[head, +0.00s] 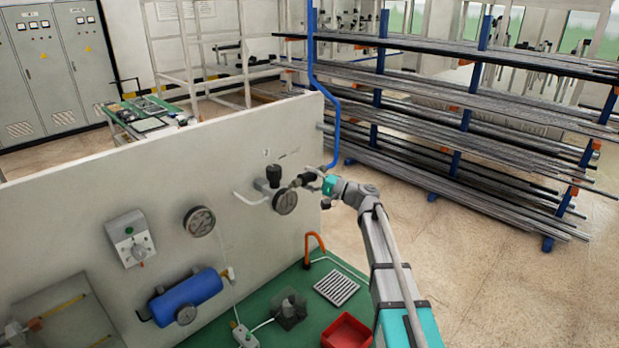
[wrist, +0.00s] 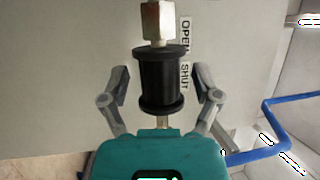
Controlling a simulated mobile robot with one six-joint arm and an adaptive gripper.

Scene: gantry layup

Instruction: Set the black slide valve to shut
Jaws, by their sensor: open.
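The black slide valve (wrist: 161,80) is a ribbed-end, spool-shaped sleeve between pale metal end fittings in the wrist view. A label (wrist: 185,55) beside it reads OPEN towards the top and SHUT lower down; the sleeve's middle lies alongside SHUT in this view. My gripper (wrist: 161,88) is open, with one finger on each side of the sleeve and a visible gap on both sides. In the head view the valve (head: 306,179) is small, at the panel's right end, with my gripper (head: 322,183) just right of it.
A regulator with a black knob (head: 273,174) and a gauge (head: 285,202) sits close left of the valve on the white panel (head: 120,190). A blue pipe (head: 335,130) rises beside my gripper. A red bin (head: 346,331) stands below on the green bench.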

